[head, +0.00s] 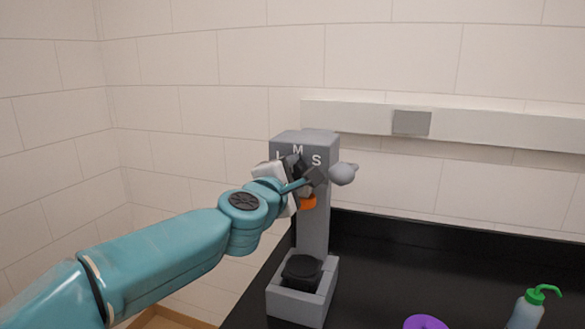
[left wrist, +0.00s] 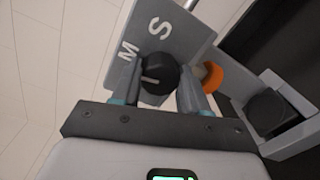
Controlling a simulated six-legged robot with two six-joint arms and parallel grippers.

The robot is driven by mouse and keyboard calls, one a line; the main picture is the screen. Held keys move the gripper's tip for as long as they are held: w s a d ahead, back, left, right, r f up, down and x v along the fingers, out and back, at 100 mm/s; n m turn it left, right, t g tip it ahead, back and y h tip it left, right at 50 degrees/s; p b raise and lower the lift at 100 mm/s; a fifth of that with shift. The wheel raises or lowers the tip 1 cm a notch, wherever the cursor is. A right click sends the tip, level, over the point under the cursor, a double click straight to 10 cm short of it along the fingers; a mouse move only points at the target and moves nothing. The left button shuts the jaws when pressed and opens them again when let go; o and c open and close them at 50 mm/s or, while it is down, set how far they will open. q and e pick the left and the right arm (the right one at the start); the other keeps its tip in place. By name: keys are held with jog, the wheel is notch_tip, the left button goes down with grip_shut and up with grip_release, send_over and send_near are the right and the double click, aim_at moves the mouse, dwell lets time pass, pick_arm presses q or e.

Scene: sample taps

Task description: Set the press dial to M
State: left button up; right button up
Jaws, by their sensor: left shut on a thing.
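The grey press (head: 315,228) stands on the black bench, with L, M and S on its head. Its black dial (left wrist: 158,72) shows in the left wrist view between the two fingers of my left gripper (left wrist: 158,92). The gripper is shut on the dial. A white mark on the dial points left in that view, a little below the direction of the M (left wrist: 128,50); the S (left wrist: 160,27) is farther round. The L is hidden there. In the head view my left gripper (head: 308,178) covers most of the dial. My right gripper is not in view.
A grey ball knob (head: 343,174) sticks out right of the press head. An orange part (head: 308,203) sits below it. A black container (head: 301,270) stands in the press base. A purple object (head: 425,322) and a green-topped bottle (head: 528,308) are at the front right.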

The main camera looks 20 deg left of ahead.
pick_arm(q)
jog(key=shift+m+p, duration=0.3)
jog(key=shift+m, duration=0.5)
jog(key=o, duration=1.1)
jog(key=shift+c, duration=0.2)
jog(key=shift+s, duration=0.1)
jog(key=s, duration=1.6)
jog(key=shift+a+r, duration=0.2)
jog(key=shift+a, duration=0.15)
jog(key=shift+s, duration=0.1)
